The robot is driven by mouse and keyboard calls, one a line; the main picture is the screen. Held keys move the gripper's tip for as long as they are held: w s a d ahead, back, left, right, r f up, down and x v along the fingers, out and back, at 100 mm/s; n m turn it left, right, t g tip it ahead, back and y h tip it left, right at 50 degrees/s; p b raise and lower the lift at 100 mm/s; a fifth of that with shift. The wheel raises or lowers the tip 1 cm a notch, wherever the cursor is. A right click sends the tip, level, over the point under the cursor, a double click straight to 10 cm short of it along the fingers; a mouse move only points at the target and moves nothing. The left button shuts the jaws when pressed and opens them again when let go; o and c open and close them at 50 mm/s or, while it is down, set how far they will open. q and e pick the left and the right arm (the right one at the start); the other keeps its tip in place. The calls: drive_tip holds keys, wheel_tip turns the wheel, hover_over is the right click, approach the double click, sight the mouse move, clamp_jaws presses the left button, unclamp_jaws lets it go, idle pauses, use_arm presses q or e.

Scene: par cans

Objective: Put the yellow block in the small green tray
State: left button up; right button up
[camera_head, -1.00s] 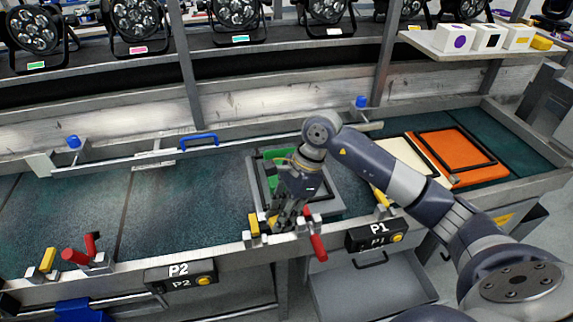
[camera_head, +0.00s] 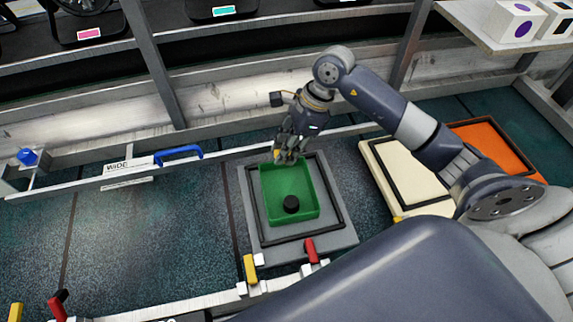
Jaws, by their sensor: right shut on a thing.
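The small green tray (camera_head: 273,212) sits on a grey plate with a black frame on the workbench, in the middle of the head view. My right gripper (camera_head: 288,158) is above the far edge of the tray, pointing down. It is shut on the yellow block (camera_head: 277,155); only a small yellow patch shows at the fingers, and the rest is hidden. I cannot tell how high it is above the tray. My left gripper is not in view.
A black round piece (camera_head: 291,204) lies in the tray's near part. Yellow (camera_head: 250,268) and red (camera_head: 311,251) clamp handles stand at the bench's front edge. A cream panel (camera_head: 405,180) and an orange panel (camera_head: 490,150) lie to the right.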

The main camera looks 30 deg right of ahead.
drive_tip(key=shift+w, duration=0.15)
drive_tip(key=f, duration=0.1)
drive_tip(key=f+p, duration=0.1)
drive_tip(key=f, duration=0.3)
drive_tip(key=shift+s+a+f, duration=0.15)
drive_tip(key=shift+s+f, duration=0.1)
drive_tip(key=shift+s, duration=0.1)
wheel_tip(320, 180, down, 3)
drive_tip(key=shift+p, duration=0.5)
drive_tip(key=shift+f, duration=0.4)
drive_tip(key=shift+w, duration=0.1)
drive_tip(key=shift+f, duration=0.2)
drive_tip(key=o, duration=0.7)
drive_tip(key=shift+r, duration=0.1)
